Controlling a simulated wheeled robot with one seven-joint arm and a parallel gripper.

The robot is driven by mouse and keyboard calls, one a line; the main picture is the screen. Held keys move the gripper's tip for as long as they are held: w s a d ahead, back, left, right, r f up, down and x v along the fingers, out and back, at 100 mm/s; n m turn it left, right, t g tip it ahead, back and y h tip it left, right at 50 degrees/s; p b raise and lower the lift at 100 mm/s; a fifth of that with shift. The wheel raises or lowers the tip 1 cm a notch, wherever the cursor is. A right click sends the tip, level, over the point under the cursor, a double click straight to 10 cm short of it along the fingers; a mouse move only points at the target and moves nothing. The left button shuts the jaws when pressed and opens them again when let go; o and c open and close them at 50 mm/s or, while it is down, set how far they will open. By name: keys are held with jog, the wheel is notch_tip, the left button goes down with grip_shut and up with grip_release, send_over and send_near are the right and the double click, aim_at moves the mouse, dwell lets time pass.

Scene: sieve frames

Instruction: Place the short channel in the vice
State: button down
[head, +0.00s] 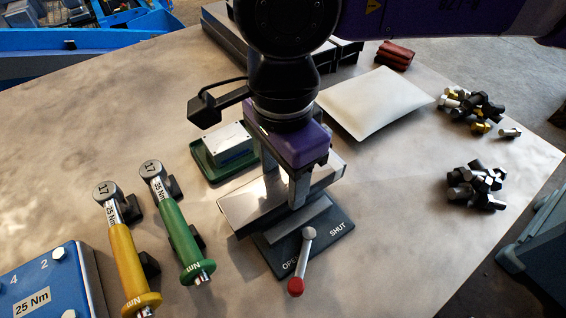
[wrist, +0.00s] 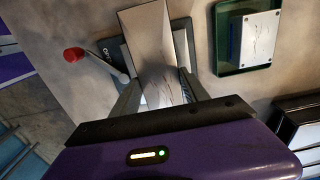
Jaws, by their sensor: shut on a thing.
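The short channel (head: 243,207) is a bright metal piece lying level across the vice area in the head view. In the wrist view, the channel (wrist: 147,38) runs up between the two fingers. My gripper (head: 292,193) points down and is shut on the channel's middle; it also shows in the wrist view (wrist: 160,80). The vice (head: 322,246) has a dark base marked OPEN and SHUT. Its lever (head: 303,258) has a red knob and lies nearer OPEN. The channel and gripper hide the jaws, so I cannot tell whether the channel sits between them.
A green tray (head: 207,172) with a metal block (head: 231,143) is behind, to the left. Two torque wrenches, yellow (head: 125,262) and green (head: 176,232), lie left. A white pad (head: 376,101) and bolt piles (head: 474,187) are right. The table's front right is clear.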

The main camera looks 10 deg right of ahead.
aim_at(283, 183)
jog(key=shift+f, duration=1.25)
jog(key=shift+f+b, duration=0.5)
jog(key=shift+b, duration=0.1)
